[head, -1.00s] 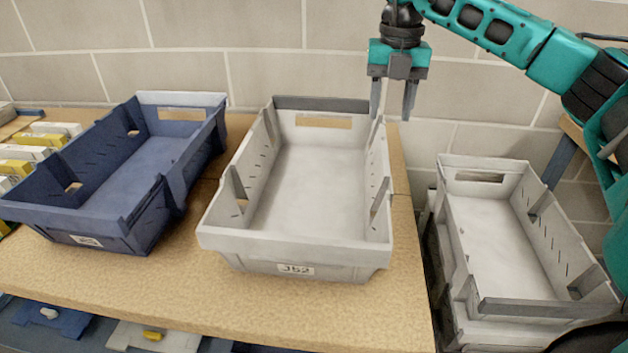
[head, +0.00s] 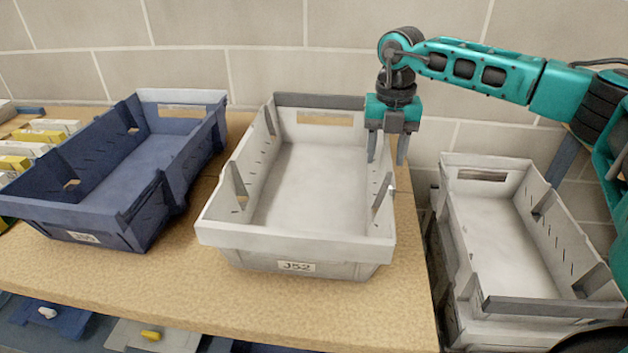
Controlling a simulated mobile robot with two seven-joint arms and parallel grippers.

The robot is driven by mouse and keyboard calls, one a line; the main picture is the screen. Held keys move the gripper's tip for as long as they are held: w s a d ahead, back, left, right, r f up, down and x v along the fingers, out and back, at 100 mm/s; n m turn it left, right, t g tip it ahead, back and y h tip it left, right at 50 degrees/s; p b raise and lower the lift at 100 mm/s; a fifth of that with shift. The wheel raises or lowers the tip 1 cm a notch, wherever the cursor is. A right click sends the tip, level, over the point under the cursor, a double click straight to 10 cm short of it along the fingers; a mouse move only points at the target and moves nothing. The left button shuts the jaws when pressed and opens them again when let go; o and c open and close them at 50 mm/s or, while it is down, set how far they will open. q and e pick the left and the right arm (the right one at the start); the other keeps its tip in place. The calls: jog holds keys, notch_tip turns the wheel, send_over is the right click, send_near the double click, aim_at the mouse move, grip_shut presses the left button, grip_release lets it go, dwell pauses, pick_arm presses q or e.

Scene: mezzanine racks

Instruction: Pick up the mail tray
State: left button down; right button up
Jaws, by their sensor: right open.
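A light grey mail tray (head: 296,266) labelled J52 stands empty on the wooden shelf, in the middle of the head view. A blue tray (head: 75,222) stands to its left, also empty. My right gripper (head: 387,160) points down at the grey tray's right wall, near its far right corner. Its fingers are open and apart. One finger shows over the inner side of the wall and the other over the outer side. I cannot tell whether they touch the wall. My left gripper is not in view.
More grey trays (head: 535,308) are stacked lower down, right of the shelf (head: 150,290). White and yellow items (head: 45,136) lie at the far left. A brick wall (head: 270,50) stands close behind. The shelf front is clear.

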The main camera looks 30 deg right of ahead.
jog(key=shift+c, duration=0.5)
grip_shut()
dwell(0.7)
